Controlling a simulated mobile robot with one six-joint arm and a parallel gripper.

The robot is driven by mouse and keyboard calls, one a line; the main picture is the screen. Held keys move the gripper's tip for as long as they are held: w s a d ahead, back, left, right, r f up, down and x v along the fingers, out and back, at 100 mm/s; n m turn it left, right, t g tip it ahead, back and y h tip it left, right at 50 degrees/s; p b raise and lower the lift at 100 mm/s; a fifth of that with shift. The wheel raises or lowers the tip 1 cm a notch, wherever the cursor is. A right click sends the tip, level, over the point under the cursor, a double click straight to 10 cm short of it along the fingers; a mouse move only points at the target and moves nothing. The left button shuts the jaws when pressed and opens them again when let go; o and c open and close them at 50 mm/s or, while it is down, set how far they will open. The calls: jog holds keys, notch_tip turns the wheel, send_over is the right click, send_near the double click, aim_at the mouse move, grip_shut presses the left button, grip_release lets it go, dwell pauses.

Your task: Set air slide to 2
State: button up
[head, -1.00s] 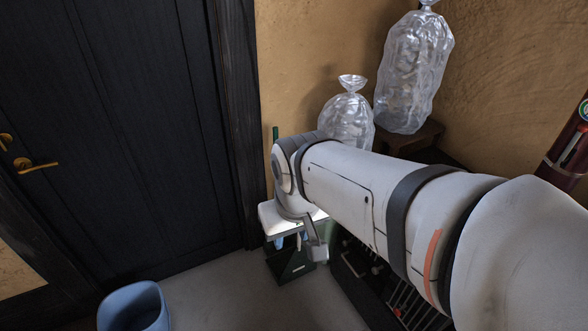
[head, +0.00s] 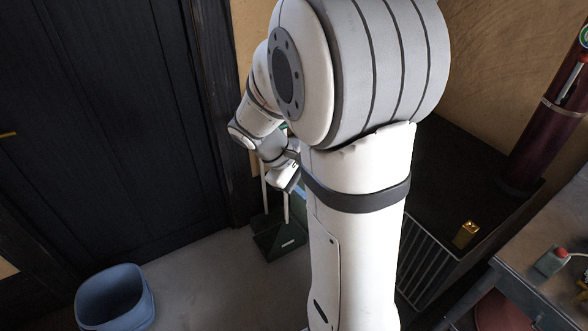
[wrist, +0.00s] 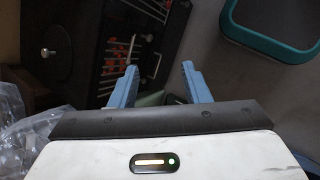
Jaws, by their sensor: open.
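In the wrist view a dark panel (wrist: 92,30) has several slots with orange-red inside. A thin pale metal lever (wrist: 130,50) stands in front of the slots, and a round metal knob (wrist: 48,54) sits to their left. I cannot tell which part is the air slide, and no number is readable. My gripper (wrist: 158,82) is open, its two blue fingers apart with nothing seen held between them. The fingers appear below and right of the slots, with the gap unclear. In the head view my gripper (head: 285,176) is small and partly hidden by my arm.
A dark grilled cabinet (head: 425,262) stands right of my arm, with a small brass object (head: 466,234) on top. A metal table (head: 530,240) and red cylinder (head: 550,120) are further right. A green dustpan (head: 280,238) and blue bin (head: 115,300) stand left. Clear plastic (wrist: 22,135) lies close by.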

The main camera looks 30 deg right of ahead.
jog(key=w+d+f+n+t+h+b, duration=0.1)
jog(key=w+d+f+n+h+b, duration=0.4)
jog(key=f, duration=1)
jog(key=w+d+f+n+t+h+b, duration=0.3)
jog(key=w+d+f+b, duration=0.4)
jog(key=f, duration=0.7)
jog(key=w+d+f+n+h+b, duration=0.45)
jog(key=w+f+n+b, duration=0.2)
jog(key=f, duration=0.85)
jog(key=shift+y, duration=0.45)
jog(key=d, duration=0.2)
jog(key=d+b, duration=0.1)
jog(key=d, duration=0.2)
jog(key=d+b, duration=0.1)
jog(key=d, duration=0.1)
jog(key=shift+w+d+r, duration=0.15)
jog(key=shift+w+r, duration=0.05)
jog(key=shift+w, duration=0.2)
grip_shut()
